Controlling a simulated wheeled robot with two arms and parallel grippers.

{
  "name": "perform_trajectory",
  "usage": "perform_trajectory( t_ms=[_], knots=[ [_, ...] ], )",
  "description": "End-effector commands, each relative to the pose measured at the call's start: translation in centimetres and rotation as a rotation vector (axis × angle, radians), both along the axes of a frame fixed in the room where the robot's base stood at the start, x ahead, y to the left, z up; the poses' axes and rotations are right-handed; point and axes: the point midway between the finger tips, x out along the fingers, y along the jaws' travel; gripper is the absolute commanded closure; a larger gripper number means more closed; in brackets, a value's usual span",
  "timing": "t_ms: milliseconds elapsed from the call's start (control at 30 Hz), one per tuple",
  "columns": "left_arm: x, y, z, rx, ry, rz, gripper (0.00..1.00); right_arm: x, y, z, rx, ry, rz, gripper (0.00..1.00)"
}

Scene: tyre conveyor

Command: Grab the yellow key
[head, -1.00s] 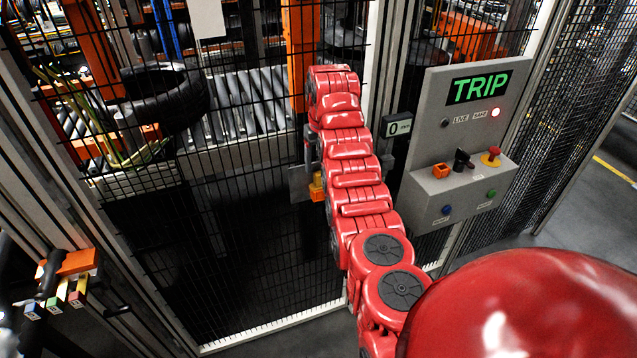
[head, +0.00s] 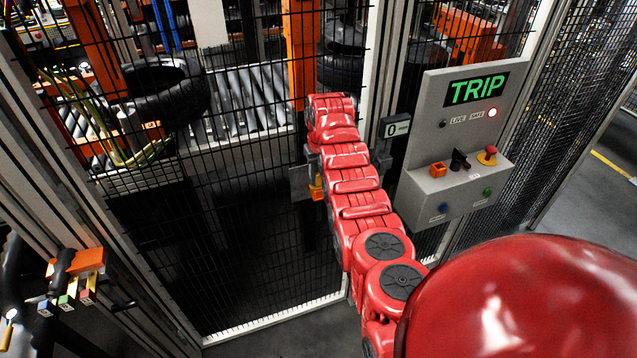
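My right arm, red, reaches from the lower right up to the gate. The end of this arm is just above the yellow piece. My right gripper (head: 313,158) is mostly hidden behind the arm's end links, only a dark sliver showing close above the yellow piece. I cannot tell whether its fingers are open or touch anything. I cannot make out my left gripper.
A grey control panel (head: 424,200) with a green TRIP sign (head: 478,89), buttons and a black switch stands right of my arm. An orange holder (head: 84,262) with coloured tags is at lower left. Behind the mesh are rollers (head: 240,105) and tyres (head: 168,88).

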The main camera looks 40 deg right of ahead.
Motion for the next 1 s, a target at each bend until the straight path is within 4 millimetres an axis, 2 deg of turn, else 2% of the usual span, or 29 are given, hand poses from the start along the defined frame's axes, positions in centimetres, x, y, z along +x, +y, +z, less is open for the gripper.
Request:
perform_trajectory(
  t_ms=[33, 100, 133, 567, 1000],
  knots=[
    [0.0, 0.0, 0.0, 0.0, 0.0, 0.0, 0.5, 0.0, 0.0, 0.0, 0.0, 0.0, 0.0, 0.85],
    [0.0, 0.0, 0.0, 0.0, 0.0, 0.0, 0.5, 0.0, 0.0, 0.0, 0.0, 0.0, 0.0, 0.97],
    [0.0, 0.0, 0.0, 0.0, 0.0, 0.0, 0.5, 0.0, 0.0, 0.0, 0.0, 0.0, 0.0, 1.0],
    [0.0, 0.0, -0.1, 0.0, 0.0, 0.0, 0.5, 0.0, 0.0, 0.1, 0.0, 0.0, 0.0, 1.0],
    [0.0, 0.0, -1.1, 0.0, 0.0, 0.0, 0.5, 0.5, 0.5, 2.5, -0.001, -0.001, 0.002, 1.0]
  ],
)
